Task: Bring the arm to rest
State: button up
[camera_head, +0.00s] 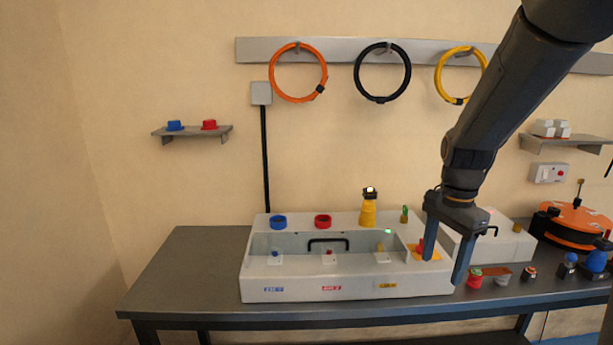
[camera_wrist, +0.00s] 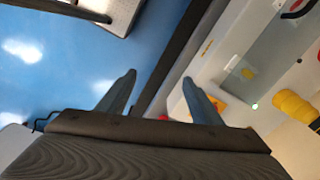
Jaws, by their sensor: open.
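My gripper (camera_head: 442,262) is in the head view at the right end of the white-grey machine (camera_head: 330,290) on the bench. Its two fingers point down and stand apart, with nothing held between them. A red part on a yellow patch (camera_head: 430,252) shows just behind the left finger. In the wrist view my gripper (camera_wrist: 158,92) also shows open and empty, with the blue floor and the dark bench edge between and beyond the fingers. The arm reaches in from the upper right and is bent downward at the wrist.
On the machine stand a blue ring (camera_head: 278,222), a red ring (camera_head: 323,222) and a yellow cylinder (camera_head: 368,212). Several small parts, including a red one (camera_head: 474,281), stand right of my gripper. An orange round device (camera_head: 575,224) is farther right. The bench's left end (camera_head: 190,265) is clear.

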jog(key=s+a+f+n+t, duration=0.1)
jog(key=s+a+f+n, duration=0.5)
jog(key=s+a+n, duration=0.4)
jog(key=s+n+b, duration=0.1)
jog(key=s+n, duration=0.2)
jog(key=shift+a+f+n, duration=0.2)
jog(key=shift+a+n, duration=0.1)
